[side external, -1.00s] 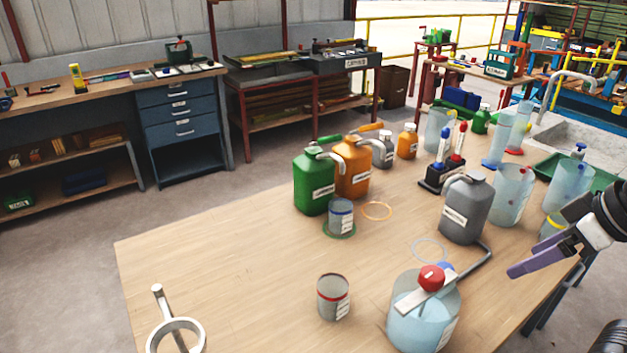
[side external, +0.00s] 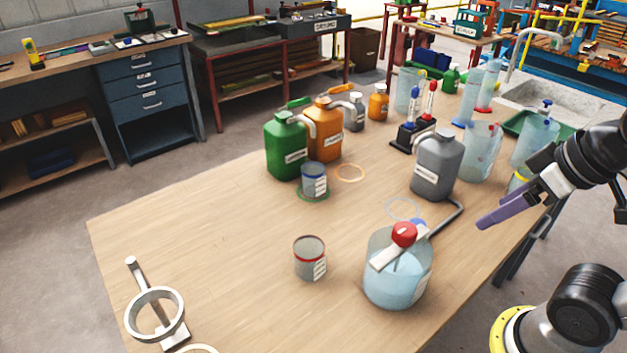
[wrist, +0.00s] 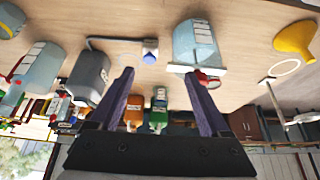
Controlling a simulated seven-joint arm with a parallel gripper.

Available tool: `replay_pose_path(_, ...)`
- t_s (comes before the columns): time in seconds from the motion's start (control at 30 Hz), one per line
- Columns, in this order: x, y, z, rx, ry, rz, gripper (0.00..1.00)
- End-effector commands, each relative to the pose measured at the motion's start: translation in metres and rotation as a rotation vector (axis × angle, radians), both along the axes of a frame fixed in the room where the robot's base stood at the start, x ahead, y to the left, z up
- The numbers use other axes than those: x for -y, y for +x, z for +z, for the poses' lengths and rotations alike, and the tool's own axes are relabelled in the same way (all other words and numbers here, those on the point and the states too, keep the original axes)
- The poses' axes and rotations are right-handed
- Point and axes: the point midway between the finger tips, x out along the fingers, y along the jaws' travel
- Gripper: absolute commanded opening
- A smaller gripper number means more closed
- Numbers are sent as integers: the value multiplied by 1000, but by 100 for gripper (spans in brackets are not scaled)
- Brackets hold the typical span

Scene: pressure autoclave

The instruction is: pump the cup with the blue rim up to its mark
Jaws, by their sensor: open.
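The cup with the blue rim (side external: 314,183) stands upright on a green ring (side external: 303,196) on the table, in front of a green canister (side external: 285,150) with a green handle and a grey spout. An orange canister (side external: 325,132) with an orange handle stands beside the green one. My gripper (side external: 490,217) is open and empty above the table's right side, well to the right of the cup. In the wrist view its two purple fingers (wrist: 159,73) are spread apart, with the green canister (wrist: 158,121) small and distant between them. The cup's mark and fill level cannot be made out.
A red-rimmed cup (side external: 310,260) stands at the front. A clear jar with a red knob (side external: 398,275) and a grey canister (side external: 437,168) stand between my gripper and the blue-rimmed cup. A ring stand (side external: 155,310) is front left. The table's left middle is clear.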

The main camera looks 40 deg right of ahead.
Motion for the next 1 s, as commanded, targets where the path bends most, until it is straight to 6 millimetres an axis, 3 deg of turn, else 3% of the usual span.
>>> replay_pose_path(0.1,0,0,0,0,0,0,81)
replay_pose_path(0.23,0,-4,-2,-22,2,-4,57)
replay_pose_path(0.27,0,-5,1,-25,3,-5,57)
replay_pose_path(0.47,1,22,70,32,4,-15,57)
replay_pose_path(0.6,0,60,128,47,6,-18,57)
replay_pose_path(0.8,-2,127,196,52,8,-22,57)
replay_pose_path(1.0,-6,201,234,44,9,-21,57)
